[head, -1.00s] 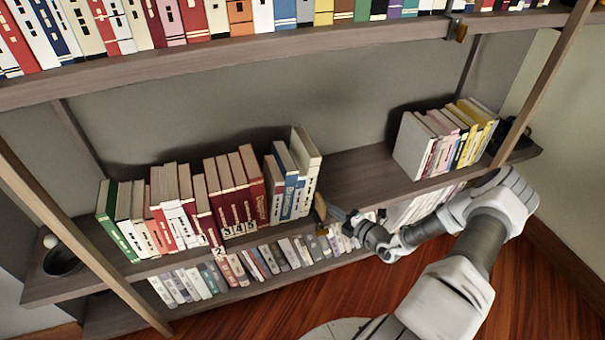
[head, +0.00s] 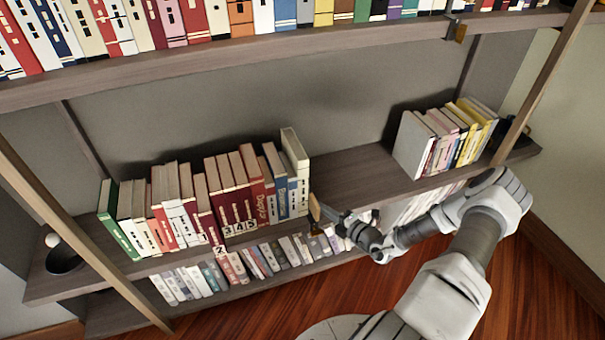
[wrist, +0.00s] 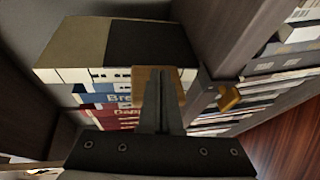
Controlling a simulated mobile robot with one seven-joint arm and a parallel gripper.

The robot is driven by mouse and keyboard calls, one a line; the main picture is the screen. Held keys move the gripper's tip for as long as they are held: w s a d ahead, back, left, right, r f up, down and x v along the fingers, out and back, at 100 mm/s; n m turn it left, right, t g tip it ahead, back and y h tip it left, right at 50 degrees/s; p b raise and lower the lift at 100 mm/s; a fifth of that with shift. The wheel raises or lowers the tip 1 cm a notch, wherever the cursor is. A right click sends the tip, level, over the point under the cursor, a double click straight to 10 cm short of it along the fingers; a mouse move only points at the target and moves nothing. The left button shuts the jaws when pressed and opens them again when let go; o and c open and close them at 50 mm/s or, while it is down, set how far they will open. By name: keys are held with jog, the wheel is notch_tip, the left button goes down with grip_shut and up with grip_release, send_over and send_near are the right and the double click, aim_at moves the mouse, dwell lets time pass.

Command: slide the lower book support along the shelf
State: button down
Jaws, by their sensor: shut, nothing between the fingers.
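The lower book support (head: 314,206) is a tan upright plate at the right end of the row of books on the middle shelf. In the wrist view its tan plate (wrist: 142,80) stands against the end book, with a dark clamp and brass-coloured knob (wrist: 229,97) at the shelf edge. My gripper (head: 326,210) comes from the right, shut and empty, with its fingertips at the plate's right side. In the wrist view my gripper (wrist: 160,75) overlaps the plate and seems to touch it; the exact contact is hidden.
The book row (head: 225,195) fills the shelf left of the support, its white end book (head: 297,170) standing tall. Bare shelf (head: 360,175) lies to the right, up to another book group (head: 440,140). An upper support (head: 458,30) hangs overhead. More books stand below.

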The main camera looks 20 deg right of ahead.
jog(key=d+b, duration=0.1)
jog(key=d, duration=0.3)
dwell(0.4)
